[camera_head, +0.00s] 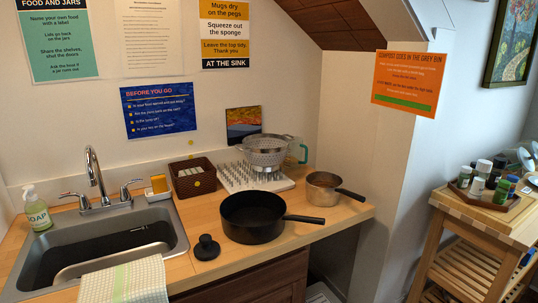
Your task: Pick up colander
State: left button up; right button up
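The colander (265,157) is a silver metal bowl with small holes. It sits at the back of the wooden counter, on or above a white peg rack (231,178). A greenish clear jug or mug (297,153) stands close behind its right side. Neither of my grippers shows in the head view.
A black pan (252,228) with its handle pointing right stands in front of the rack, and a small saucepan (322,193) is to the right. A black lid or knob (206,247), a brown basket (193,182) and the sink (100,245) lie left. The counter's front right corner is clear.

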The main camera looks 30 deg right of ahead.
aim_at(266, 152)
jog(key=i+l+u, duration=0.15)
jog(key=l, duration=0.5)
jog(key=l+u, duration=0.2)
jog(key=l, duration=0.45)
